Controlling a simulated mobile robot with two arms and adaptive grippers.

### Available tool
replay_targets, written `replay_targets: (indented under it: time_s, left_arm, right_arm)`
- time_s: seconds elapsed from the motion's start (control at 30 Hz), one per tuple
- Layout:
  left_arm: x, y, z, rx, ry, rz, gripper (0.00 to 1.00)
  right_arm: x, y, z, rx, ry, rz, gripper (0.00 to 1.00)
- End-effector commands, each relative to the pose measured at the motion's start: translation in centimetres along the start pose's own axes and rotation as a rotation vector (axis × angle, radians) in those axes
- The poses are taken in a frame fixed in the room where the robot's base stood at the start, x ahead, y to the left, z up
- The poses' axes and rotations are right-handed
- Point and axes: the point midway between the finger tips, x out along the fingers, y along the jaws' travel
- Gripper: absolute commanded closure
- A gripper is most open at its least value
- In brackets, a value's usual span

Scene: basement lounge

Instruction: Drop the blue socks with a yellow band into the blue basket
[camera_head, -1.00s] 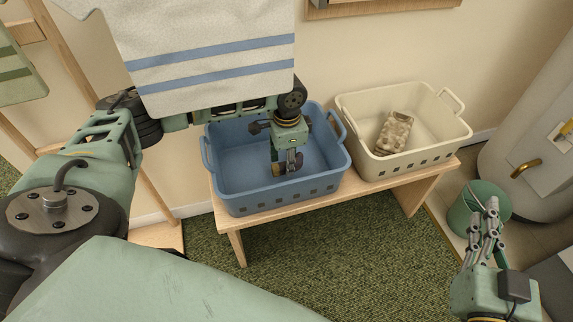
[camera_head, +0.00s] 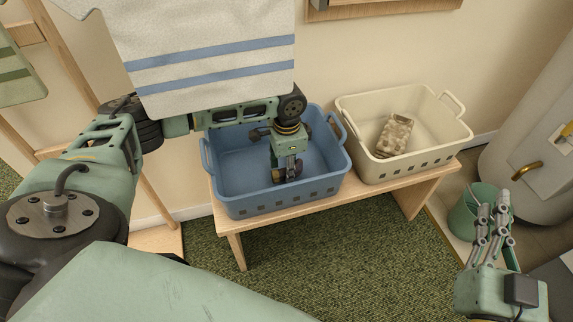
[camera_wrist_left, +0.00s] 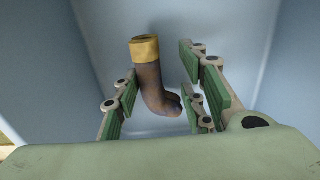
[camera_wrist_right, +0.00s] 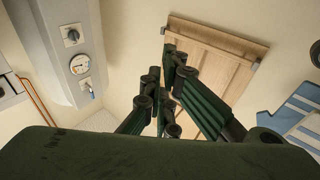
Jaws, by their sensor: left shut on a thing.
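The blue basket (camera_head: 283,199) stands on a low wooden bench, and its inner walls fill the left wrist view (camera_wrist_left: 50,70). My left gripper (camera_head: 287,177) points down inside the basket. In the left wrist view, the dark blue-grey socks with a yellow band (camera_wrist_left: 151,84) are between the fingers of my left gripper (camera_wrist_left: 160,90), which is shut on them. The band is at the upper end. In the head view the gripper mostly hides the socks. My right gripper (camera_head: 492,208) is at the lower right, empty, with its fingers apart.
A cream basket (camera_head: 365,148) with a patterned beige item (camera_head: 394,135) stands beside the blue one on the wooden bench (camera_head: 411,188). A striped white towel (camera_head: 210,40) hangs above my left forearm. A green bin (camera_head: 463,221) is behind my right gripper. Green carpet (camera_head: 330,250) lies clear in front.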

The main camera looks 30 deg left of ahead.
Motion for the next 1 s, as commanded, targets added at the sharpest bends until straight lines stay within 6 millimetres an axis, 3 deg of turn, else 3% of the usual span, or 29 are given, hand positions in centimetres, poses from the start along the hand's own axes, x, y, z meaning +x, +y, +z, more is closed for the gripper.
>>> replay_targets:
  time_s: [0.77,0.8,1.0]
  left_arm:
    - [0.7,0.0,-0.1,0.001,0.001,-0.001,0.88]
    - [0.7,0.0,0.0,0.001,0.001,0.000,0.60]
    - [0.7,0.0,0.0,0.001,0.001,0.000,0.43]
  right_arm:
    - [-0.3,0.3,2.2,-0.002,-0.110,0.007,1.00]
    - [-0.3,0.3,2.2,-0.002,-0.111,0.007,1.00]
    - [-0.3,0.3,2.2,-0.002,-0.109,0.008,1.00]
